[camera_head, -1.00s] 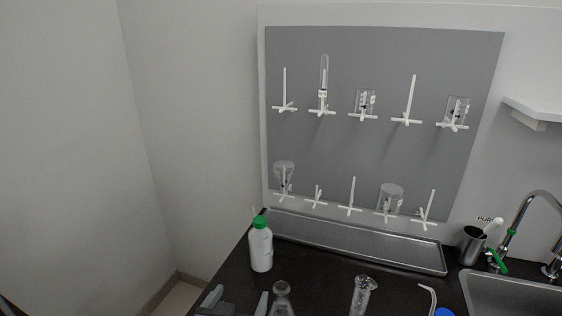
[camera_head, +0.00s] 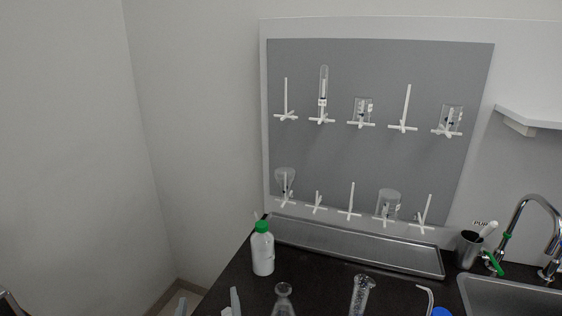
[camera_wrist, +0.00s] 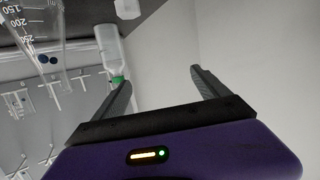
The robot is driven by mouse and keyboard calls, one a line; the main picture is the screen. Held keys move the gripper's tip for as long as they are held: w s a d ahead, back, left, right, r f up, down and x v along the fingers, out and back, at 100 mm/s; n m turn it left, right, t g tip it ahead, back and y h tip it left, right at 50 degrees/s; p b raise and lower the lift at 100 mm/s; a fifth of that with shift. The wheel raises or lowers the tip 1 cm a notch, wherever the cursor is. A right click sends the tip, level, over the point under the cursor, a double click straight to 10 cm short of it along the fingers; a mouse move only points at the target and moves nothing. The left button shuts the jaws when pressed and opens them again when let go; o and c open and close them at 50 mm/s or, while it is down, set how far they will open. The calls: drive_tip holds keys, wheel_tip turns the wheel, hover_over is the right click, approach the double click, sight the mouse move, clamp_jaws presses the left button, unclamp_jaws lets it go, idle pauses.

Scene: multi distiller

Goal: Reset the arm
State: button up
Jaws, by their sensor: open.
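My gripper (camera_head: 208,300) shows at the bottom edge of the head view, left of the flask, with only its fingertips in sight. In the wrist view my gripper (camera_wrist: 160,76) has two dark fingers spread wide apart with nothing between them. A white bottle with a green cap (camera_head: 262,250) stands upright on the dark counter. The bottle also shows upside down in the wrist view (camera_wrist: 108,50), close to the left finger in the picture but apparently behind it. My arm is otherwise out of sight.
A graduated glass vessel (camera_wrist: 38,35) fills the wrist view's upper left. A conical flask (camera_head: 284,301) and a glass cylinder (camera_head: 361,294) stand at the counter front. A pegboard (camera_head: 375,75) with glassware, a metal tray (camera_head: 350,243) and a sink (camera_head: 510,296) lie beyond. Left is bare wall.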

drive_tip(key=s+d+f+m+h, duration=0.1)
drive_tip(key=s+d, duration=1.6)
drive_tip(key=s, duration=0.2)
drive_tip(key=s+d+f+m+h, duration=0.1)
drive_tip(key=s+d+m+h, duration=0.1)
drive_tip(key=s+d, duration=1.5)
drive_tip(key=s, duration=0.3)
drive_tip(key=shift+s+d+f, duration=0.25)
drive_tip(key=shift+d+f, duration=0.15)
